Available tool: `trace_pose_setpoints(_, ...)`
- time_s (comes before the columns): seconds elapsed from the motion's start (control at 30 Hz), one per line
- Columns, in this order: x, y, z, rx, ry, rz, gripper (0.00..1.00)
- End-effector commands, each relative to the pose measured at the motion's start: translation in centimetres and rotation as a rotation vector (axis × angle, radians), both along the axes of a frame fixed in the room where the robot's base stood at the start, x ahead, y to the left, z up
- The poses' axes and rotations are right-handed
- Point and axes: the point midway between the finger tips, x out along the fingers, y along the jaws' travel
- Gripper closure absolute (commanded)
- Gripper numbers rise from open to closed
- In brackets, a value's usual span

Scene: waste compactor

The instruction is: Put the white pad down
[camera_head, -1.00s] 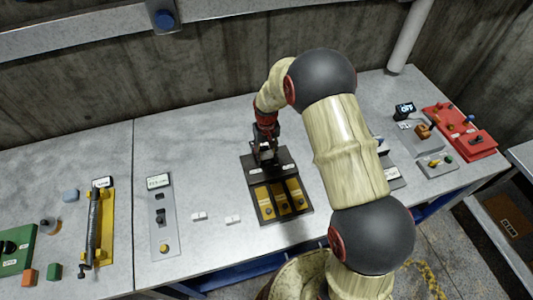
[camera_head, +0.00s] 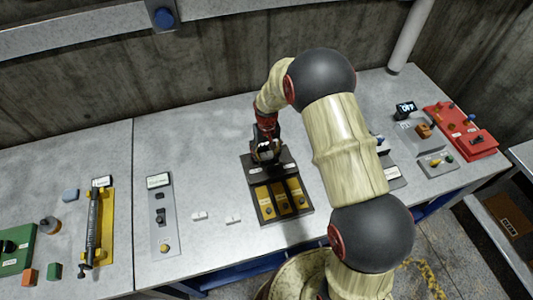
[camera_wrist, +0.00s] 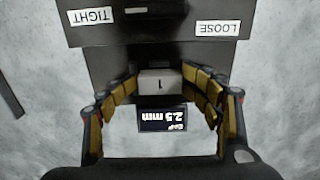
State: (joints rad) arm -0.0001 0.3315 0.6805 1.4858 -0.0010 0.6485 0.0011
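A small white pad marked "1" (camera_wrist: 161,86) lies at the dark block (camera_wrist: 105,60) in the wrist view, in front of a dark slot. My gripper (camera_wrist: 162,78) has its fingers spread on either side of this pad, with the tips close to its sides. Whether the tips touch it is hard to see. In the head view my gripper (camera_head: 267,152) is low over the back of the black fixture (camera_head: 255,172). Two other small white pads, a left one (camera_head: 200,215) and a right one (camera_head: 233,219), lie flat on the bench.
A display reading "GAP 2.5 mm" (camera_wrist: 162,118) sits beside the pad. "TIGHT" (camera_wrist: 90,16) and "LOOSE" (camera_wrist: 217,28) labels mark the block.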

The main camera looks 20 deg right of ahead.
Motion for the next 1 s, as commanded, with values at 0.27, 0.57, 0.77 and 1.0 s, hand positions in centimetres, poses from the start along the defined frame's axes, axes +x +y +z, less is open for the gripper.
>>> trace_pose_setpoints(0.27,0.1,0.0,4.7,0.000,-0.004,0.000,0.41)
trace_pose_setpoints(0.57,0.2,0.0,10.7,0.000,-0.005,0.000,0.41)
trace_pose_setpoints(0.77,0.2,0.0,12.8,0.000,-0.005,0.000,0.41)
trace_pose_setpoints(1.0,-1.5,0.0,18.5,0.000,-0.061,0.000,0.41)
